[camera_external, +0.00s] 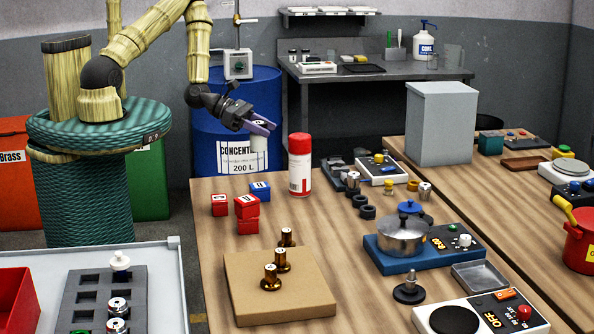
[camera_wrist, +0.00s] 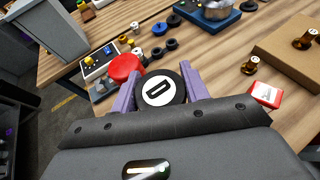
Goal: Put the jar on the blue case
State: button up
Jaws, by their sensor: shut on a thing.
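My gripper (camera_external: 260,125) is shut on the jar (camera_external: 258,148), a white cylinder held upright in the air near the table's back left edge. No plain blue case stands out. I cannot tell which is the case.
A red-capped white can (camera_external: 300,168) stands right of the jar; its red top (camera_wrist: 125,68) shows close by in the wrist view. Red blocks (camera_external: 246,207) and a tan board (camera_external: 280,298) with brass pieces are nearer. A grey box (camera_external: 440,123) stands farther right.

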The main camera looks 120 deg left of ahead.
aim_at(263, 148)
jog(key=shift+f, duration=0.15)
jog(key=shift+f+p, duration=0.55)
jog(key=shift+f, duration=2.25)
jog(key=shift+f+p, duration=0.55)
jog(key=shift+f, duration=1.55)
jog(key=shift+f, duration=0.1)
jog(key=o, duration=1)
